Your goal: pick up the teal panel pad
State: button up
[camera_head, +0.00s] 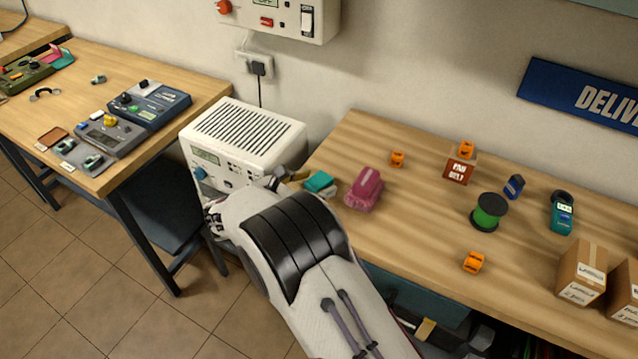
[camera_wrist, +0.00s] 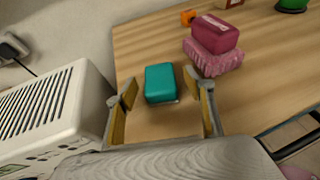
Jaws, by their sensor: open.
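The teal panel pad (camera_wrist: 161,82) is a small rounded block lying on the wooden table in the wrist view. In the head view the teal pad (camera_head: 320,183) sits near the table's left end, left of the pink pad. My gripper (camera_wrist: 164,95) is open and empty in the wrist view, with its yellow-lined fingers on either side of the pad and apart from it. In the head view my gripper (camera_head: 287,178) is partly hidden behind my arm.
A pink pad (camera_wrist: 213,46) lies right of the teal one, close to my right finger. A white vented unit (camera_wrist: 52,108) stands close on the left. Orange pieces (camera_head: 397,159), a green spool (camera_head: 488,211) and boxes (camera_head: 582,273) stand farther right.

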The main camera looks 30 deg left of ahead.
aim_at(314, 183)
dwell(0.3)
jog(key=c, duration=1.2)
jog(key=shift+r, duration=5)
